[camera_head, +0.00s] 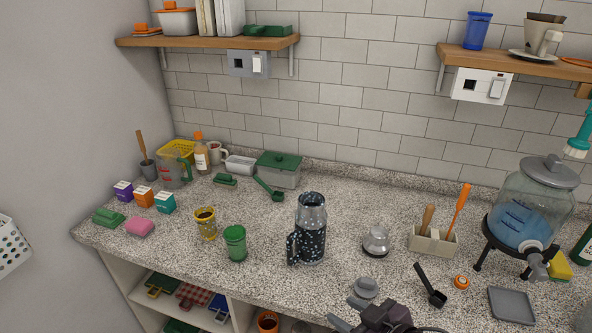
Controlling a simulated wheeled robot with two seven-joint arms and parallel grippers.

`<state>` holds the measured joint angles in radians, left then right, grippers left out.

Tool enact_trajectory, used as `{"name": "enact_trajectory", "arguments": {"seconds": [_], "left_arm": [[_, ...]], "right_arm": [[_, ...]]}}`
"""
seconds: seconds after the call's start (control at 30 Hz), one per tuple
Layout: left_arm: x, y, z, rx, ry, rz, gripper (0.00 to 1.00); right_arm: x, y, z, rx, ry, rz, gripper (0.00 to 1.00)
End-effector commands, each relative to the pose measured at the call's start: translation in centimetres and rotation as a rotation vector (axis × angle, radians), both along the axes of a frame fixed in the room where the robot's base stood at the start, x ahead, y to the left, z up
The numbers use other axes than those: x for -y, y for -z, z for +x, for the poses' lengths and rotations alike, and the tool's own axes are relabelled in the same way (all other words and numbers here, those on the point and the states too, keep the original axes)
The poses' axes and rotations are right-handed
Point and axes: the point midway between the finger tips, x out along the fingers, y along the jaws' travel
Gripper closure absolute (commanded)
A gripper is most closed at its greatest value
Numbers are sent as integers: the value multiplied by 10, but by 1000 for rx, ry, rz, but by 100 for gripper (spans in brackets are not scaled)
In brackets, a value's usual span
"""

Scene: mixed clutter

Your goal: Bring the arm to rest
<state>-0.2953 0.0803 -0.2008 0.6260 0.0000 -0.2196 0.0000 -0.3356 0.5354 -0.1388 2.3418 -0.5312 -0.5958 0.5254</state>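My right gripper (347,312) is at the bottom edge of the head view, low over the front of the counter and partly cut off by the frame. Its two dark fingers point left and stand apart, with nothing seen between them. My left gripper is not in view.
The speckled counter (180,262) holds a dark speckled jug (311,230), a green cup (235,243), a black scoop (431,286), a utensil holder (433,241) and a large glass dispenser (528,208). Open shelves (150,300) lie below. The counter's middle has free patches.

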Motion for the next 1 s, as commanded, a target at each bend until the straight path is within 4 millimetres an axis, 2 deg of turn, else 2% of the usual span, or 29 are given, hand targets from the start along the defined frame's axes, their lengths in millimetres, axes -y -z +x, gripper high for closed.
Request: {"name": "enact_trajectory", "arguments": {"seconds": [0.17, 0.37, 0.6, 0.8, 0.83, 1.0], "left_arm": [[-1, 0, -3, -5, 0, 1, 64], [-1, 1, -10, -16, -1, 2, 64], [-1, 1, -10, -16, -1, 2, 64], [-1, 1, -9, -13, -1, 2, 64], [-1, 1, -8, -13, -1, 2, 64], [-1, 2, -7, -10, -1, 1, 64]], "right_arm": [[24, 11, 0, -68, 157, -74, 63], [59, 33, -19, -233, 338, -169, 63], [88, 59, -66, -507, 472, -249, 63], [96, 74, -112, -741, 513, -270, 63], [96, 79, -115, -764, 513, -273, 63], [95, 131, -101, -769, 507, -285, 63]]}}
